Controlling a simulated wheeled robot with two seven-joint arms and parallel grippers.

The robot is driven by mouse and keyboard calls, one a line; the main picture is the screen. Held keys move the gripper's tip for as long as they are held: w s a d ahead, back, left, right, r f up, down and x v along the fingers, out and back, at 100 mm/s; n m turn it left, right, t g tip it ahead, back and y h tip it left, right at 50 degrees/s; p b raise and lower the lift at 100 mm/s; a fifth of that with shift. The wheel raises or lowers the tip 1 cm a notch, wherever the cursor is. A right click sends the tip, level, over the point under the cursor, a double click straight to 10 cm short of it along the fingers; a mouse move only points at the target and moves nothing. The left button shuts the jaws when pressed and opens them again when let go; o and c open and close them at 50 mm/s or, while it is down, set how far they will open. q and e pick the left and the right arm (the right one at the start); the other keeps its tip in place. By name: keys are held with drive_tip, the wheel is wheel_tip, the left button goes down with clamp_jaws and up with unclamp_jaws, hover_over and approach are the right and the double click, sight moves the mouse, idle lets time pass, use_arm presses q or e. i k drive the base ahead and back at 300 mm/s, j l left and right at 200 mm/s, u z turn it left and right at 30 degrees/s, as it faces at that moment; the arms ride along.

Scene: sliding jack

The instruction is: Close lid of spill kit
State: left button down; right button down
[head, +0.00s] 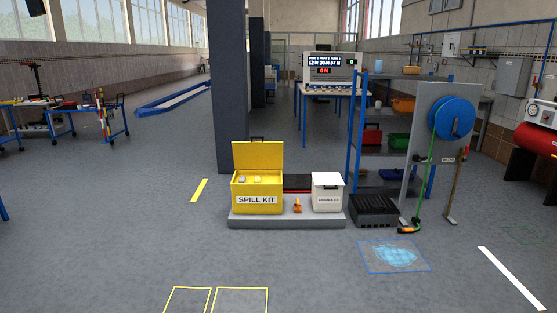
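The yellow spill kit (257,200) stands on a low grey platform ahead of me, with "SPILL KIT" on its front. Its yellow lid (258,156) is open and stands up nearly vertical at the back of the box. Some pale items show inside near the top of the box. Neither of my grippers is in view.
A white granules bin (327,193) and a small orange item (297,205) share the grey platform (290,222). A black crate (375,210) and a hose reel stand (440,150) are to the right. A blue puddle (395,255) lies front right. A dark pillar (230,90) rises behind. Floor ahead is clear.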

sight(247, 155)
drive_tip(key=i, duration=4.4)
drive_tip(key=i+z, duration=0.15)
drive_tip(key=i, duration=0.35)
drive_tip(key=i+j+z, duration=0.15)
drive_tip(key=i, duration=0.35)
drive_tip(key=i+j+z, duration=0.1)
drive_tip(key=i, duration=0.35)
